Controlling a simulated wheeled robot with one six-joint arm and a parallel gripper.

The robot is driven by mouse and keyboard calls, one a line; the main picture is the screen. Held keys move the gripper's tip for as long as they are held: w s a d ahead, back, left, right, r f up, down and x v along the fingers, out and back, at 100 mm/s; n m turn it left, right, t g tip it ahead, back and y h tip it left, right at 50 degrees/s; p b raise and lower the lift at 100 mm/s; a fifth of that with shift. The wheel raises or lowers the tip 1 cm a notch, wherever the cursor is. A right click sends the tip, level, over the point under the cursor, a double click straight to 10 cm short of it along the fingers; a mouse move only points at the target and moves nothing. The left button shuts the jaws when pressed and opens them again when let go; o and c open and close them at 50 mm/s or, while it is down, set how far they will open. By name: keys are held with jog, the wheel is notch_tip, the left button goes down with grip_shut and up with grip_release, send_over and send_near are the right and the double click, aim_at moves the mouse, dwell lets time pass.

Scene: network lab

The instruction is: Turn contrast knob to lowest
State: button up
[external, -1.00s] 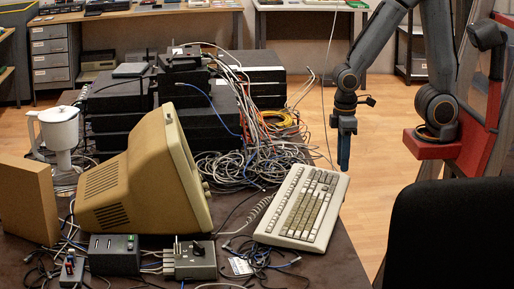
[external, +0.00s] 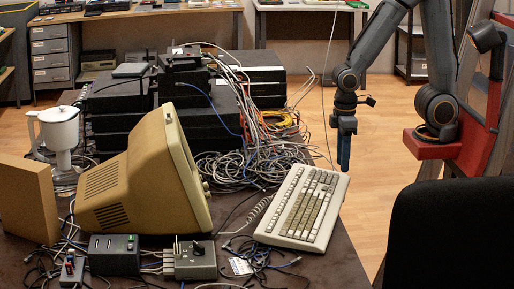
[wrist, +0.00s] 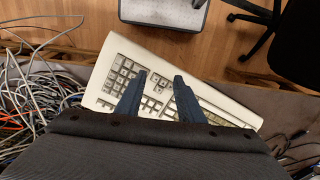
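The beige CRT monitor (external: 140,185) stands on the dark table in the external view, its screen side turned to the right and mostly hidden. Small knobs (external: 206,188) stick out from its front edge. I cannot tell which is the contrast knob or how it is turned. My gripper (external: 344,168) hangs pointing down, right of the monitor and apart from it, near the keyboard's far end. In the wrist view its two blue fingers (wrist: 160,77) are apart with nothing held between them. The monitor does not show in the wrist view.
A beige keyboard (external: 303,208) lies right of the monitor and shows below my fingers in the wrist view. Tangled cables (external: 245,165) and black network boxes (external: 205,128) are behind the monitor. A grey switch box (external: 190,262) stands in front. A black chair (external: 450,235) is at right.

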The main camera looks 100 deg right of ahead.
notch_tip(320, 180, up, 5)
jog(key=w+f+m+t+b, duration=0.1)
jog(key=w+m+t, duration=0.1)
jog(key=w+m, duration=0.2)
jog(key=w+f+m+t+b, duration=0.1)
jog(key=w+m, duration=0.3)
jog(key=w, duration=0.4)
jog(key=w+f+m+t, duration=0.2)
jog(key=w+m+t, duration=0.2)
jog(key=w, duration=0.2)
jog(key=shift+w+d+f+b, duration=0.1)
jog(key=shift+w+d+b, duration=0.15)
jog(key=shift+b, duration=0.15)
jog(key=w+a+r+m+t+y+b, duration=0.1)
jog(key=w+r+m+t, duration=0.1)
jog(key=w+m+t, duration=0.35)
jog(key=w+a+r+m+t+b, duration=0.1)
jog(key=w+r+m+t+b, duration=0.1)
jog(key=w+m, duration=0.55)
send_near(205, 186)
jog(key=d, duration=0.1)
jog(key=shift+s+f+m, duration=0.25)
jog(key=shift+s+m, duration=0.1)
jog(key=shift+m, duration=0.05)
jog(key=shift+p+x, duration=0.35)
jog(key=shift+x, duration=3.45)
jog(key=shift+r, duration=0.1)
